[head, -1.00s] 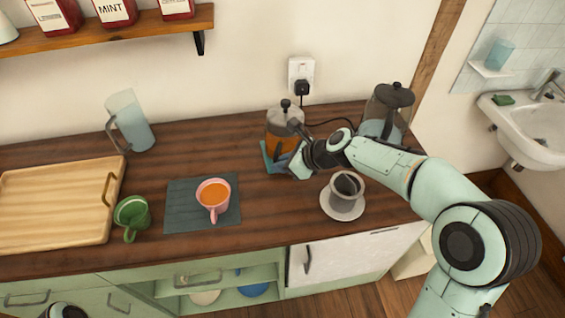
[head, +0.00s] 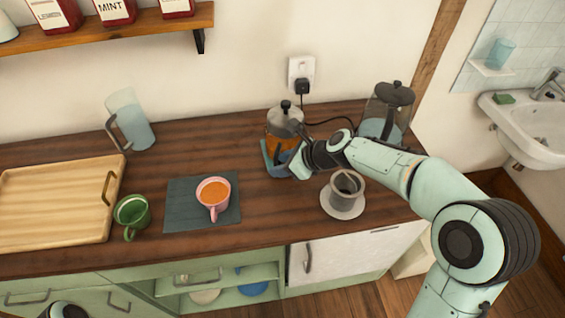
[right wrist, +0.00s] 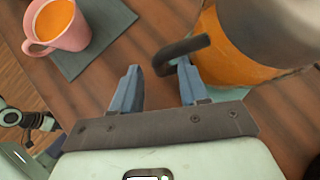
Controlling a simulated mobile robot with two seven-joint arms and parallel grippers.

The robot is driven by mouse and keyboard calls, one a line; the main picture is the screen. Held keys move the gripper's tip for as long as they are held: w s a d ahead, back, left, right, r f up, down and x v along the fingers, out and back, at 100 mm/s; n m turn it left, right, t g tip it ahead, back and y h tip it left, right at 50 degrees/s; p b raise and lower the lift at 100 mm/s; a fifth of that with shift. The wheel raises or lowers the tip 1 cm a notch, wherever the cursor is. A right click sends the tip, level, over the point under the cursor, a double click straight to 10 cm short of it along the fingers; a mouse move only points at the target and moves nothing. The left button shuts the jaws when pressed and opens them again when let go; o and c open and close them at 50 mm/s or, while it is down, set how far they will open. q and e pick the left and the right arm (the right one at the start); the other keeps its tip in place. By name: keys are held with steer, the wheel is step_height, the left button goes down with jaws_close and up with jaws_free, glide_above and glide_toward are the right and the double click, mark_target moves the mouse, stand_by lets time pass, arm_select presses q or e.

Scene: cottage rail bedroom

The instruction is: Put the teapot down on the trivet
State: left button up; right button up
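The teapot (head: 283,121) is a glass pot with orange tea, a metal lid and a black knob. It stands upright at the back of the counter. It fills the upper right of the right wrist view (right wrist: 235,65). The blue trivet (head: 266,152) shows at its base, mostly hidden by pot and gripper. My right gripper (head: 286,165) is beside the teapot's front right. In the right wrist view its blue fingers (right wrist: 157,88) are spread apart, with the dark handle (right wrist: 185,50) near and between them, not clamped. My left gripper's fingers do not show.
A pink cup of tea (head: 213,195) sits on a dark mat (head: 180,212). A grey cup on a saucer (head: 342,210) is right of the gripper. A kettle (head: 388,115), green mug (head: 132,214), jug (head: 130,120) and wooden tray (head: 55,200) also stand here.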

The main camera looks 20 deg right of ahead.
steer(key=p+v, duration=0.2)
steer(key=v, duration=1.1)
steer(key=shift+s+r, duration=0.15)
steer(key=shift+r, duration=0.1)
